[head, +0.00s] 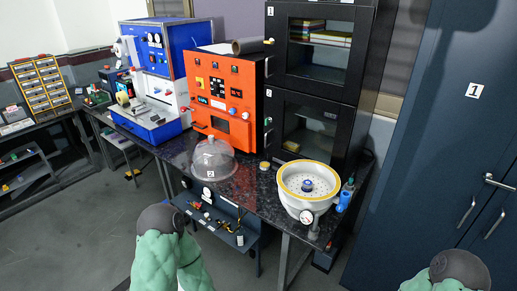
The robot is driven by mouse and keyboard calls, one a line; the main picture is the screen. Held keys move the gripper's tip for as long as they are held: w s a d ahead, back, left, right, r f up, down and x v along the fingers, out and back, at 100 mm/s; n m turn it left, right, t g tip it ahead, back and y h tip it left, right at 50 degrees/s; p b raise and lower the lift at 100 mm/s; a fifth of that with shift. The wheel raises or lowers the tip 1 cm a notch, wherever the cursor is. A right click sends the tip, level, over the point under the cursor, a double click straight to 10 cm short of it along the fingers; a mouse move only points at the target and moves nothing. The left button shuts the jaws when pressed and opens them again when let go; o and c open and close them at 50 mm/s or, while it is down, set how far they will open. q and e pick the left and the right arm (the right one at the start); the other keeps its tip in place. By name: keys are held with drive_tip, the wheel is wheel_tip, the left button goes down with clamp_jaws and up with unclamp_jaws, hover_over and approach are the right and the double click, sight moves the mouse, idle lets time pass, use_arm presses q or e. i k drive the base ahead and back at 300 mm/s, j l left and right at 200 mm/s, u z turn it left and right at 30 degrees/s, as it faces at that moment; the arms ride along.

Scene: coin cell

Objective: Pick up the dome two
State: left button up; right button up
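Dome two is a clear dome (213,158) with a small knob on top and a "2" label low on its front. It stands upright on the dark speckled bench (248,193), near the front edge and in front of the orange machine. Parts of my two arms show at the bottom of the head view, one left of centre and one at the right corner. Neither gripper's fingers show, so nothing can be seen touching the dome.
The orange machine (222,100) stands close behind the dome. A white round vessel with a yellow rim (284,184) and a gauge stands to the right on the bench. Black cabinets (312,93) rise behind it. A lower shelf (247,233) holds small items.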

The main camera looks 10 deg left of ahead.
sight(214, 159)
drive_tip(key=i+j+z, duration=0.3)
drive_tip(key=j, duration=0.15)
drive_tip(key=i+j+z, duration=0.1)
drive_tip(key=j+z, duration=0.2)
drive_tip(key=j, duration=0.2)
drive_tip(key=i+j+z, duration=0.1)
drive_tip(key=j+z, duration=0.2)
drive_tip(key=j, duration=0.2)
drive_tip(key=j+z, duration=0.3)
drive_tip(key=j, duration=0.25)
